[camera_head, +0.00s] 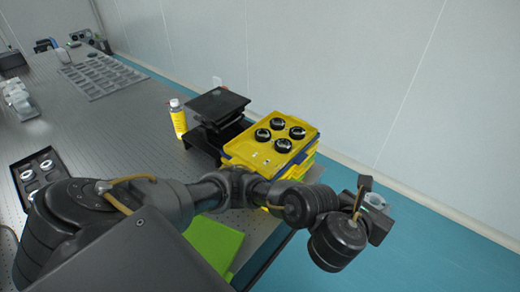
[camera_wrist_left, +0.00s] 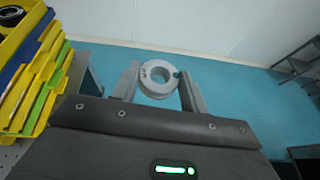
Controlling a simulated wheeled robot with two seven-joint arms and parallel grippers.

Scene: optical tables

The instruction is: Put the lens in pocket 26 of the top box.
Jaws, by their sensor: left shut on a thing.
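The lens, a pale grey ring-shaped piece with small dark marking (camera_wrist_left: 160,91), is held between the two fingers of my left gripper (camera_wrist_left: 161,88) in the wrist view. In the head view the left gripper (camera_head: 372,203) is at the right, past the table edge over the blue floor, with the lens (camera_head: 377,200) partly seen in it. The yellow top box (camera_head: 258,160) lies on a stack, left of and behind the gripper. It holds several black round pieces. Pocket numbers are too small to read. My right gripper is not in view.
The stack of yellow, blue and green boxes also shows at the left of the wrist view (camera_wrist_left: 40,75). A black stand (camera_head: 217,106) and yellow bottle (camera_head: 178,118) are beside it. A green panel (camera_head: 213,240) and a black tray of rings (camera_head: 39,160) are nearer.

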